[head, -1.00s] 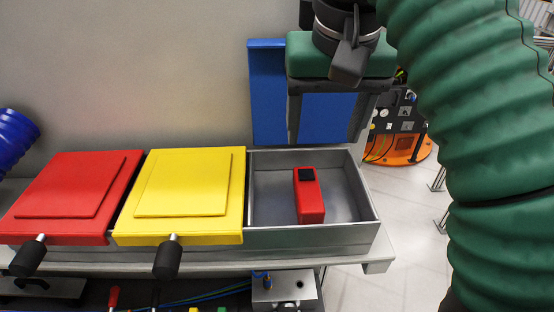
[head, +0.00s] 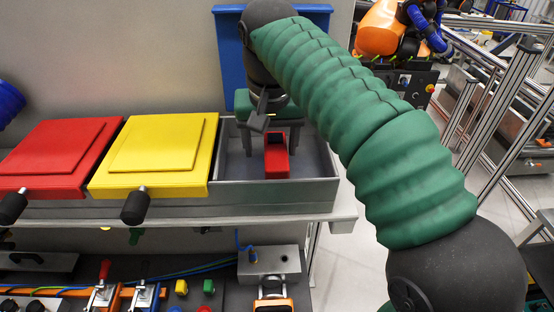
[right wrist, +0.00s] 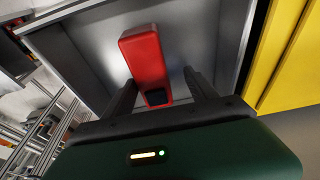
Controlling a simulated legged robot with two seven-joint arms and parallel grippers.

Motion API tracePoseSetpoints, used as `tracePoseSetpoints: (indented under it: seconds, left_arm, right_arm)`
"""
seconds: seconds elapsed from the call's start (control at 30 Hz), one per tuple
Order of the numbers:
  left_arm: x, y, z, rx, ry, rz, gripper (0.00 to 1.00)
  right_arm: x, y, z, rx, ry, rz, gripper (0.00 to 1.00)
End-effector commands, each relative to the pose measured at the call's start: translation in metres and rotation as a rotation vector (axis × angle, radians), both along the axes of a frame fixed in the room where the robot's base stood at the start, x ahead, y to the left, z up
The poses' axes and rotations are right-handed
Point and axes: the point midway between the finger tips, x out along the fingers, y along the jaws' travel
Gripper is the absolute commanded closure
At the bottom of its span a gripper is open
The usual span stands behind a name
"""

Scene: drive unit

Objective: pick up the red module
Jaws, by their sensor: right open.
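In the right wrist view the module (right wrist: 145,55) shows between the two spread fingers (right wrist: 159,78), with gaps on both sides. Only a bit of my blue left arm shows at the left edge.
A yellow lid (head: 160,150) and a red lid (head: 62,150) with black handles are closed to the left. A blue lid (head: 230,50) stands raised behind the compartment. A lower shelf holds several fixtures.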

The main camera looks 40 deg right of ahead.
Motion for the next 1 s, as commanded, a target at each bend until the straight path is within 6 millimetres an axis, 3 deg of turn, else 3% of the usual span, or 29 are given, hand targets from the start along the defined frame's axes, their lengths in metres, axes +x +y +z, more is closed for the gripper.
tracePoseSetpoints:
  seconds: [0.03,0.3,0.8,1.0]
  left_arm:
    - [-0.0007,0.0001,-0.0178,0.0,0.001,0.0,0.64]
    - [-0.0007,0.0001,-0.0151,0.0,0.001,0.0,0.64]
    - [-0.0007,0.0001,-0.0153,0.0,0.001,0.0,0.64]
    - [-0.0007,0.0001,-0.0155,0.0,0.001,0.0,0.64]
  right_arm:
    - [-0.0033,0.0005,-0.0148,0.0,-0.004,0.0,0.34]
    - [-0.01,0.0,-0.0095,0.0,-0.007,-0.002,0.35]
    - [-0.0051,0.0004,-0.0125,0.001,-0.001,-0.001,1.0]
    - [-0.0053,0.001,-0.0132,0.002,0.001,0.0,1.0]
